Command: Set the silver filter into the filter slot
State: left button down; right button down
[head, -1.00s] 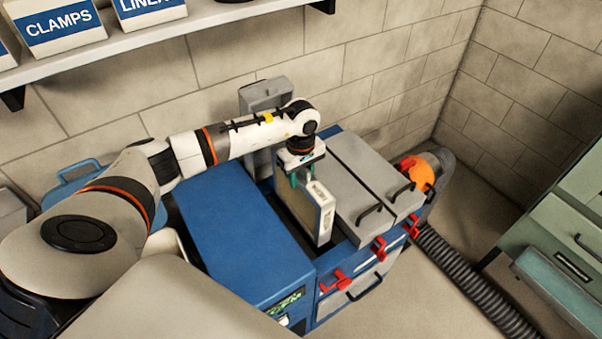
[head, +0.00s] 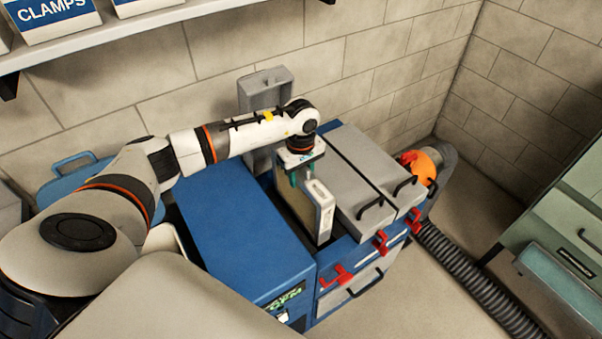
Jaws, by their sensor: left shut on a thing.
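The silver filter (head: 321,212) is a thin upright panel with a pale frame. It stands in or just above the narrow opening of the blue machine (head: 234,228), between its blue top and the grey lids. My left gripper (head: 300,170) is above it, shut on its upper edge. The filter's lower part is hidden, so I cannot tell how deep it sits in the filter slot (head: 293,205). My right gripper does not show.
Two grey lids (head: 359,170) with black handles lie right of the filter. A grey lid (head: 264,92) stands open behind the slot. Red latches (head: 336,276) stick out in front. A black hose (head: 470,278) runs along the floor at right. A shelf (head: 95,42) hangs at upper left.

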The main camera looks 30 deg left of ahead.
pick_arm(q)
jog(key=shift+f+b, duration=7.55)
jog(key=shift+f, duration=1.15)
jog(key=shift+s+d+f, duration=0.1)
jog(key=shift+f, duration=0.05)
jog(key=shift+s+f, duration=0.1)
jog(key=shift+f, duration=0.05)
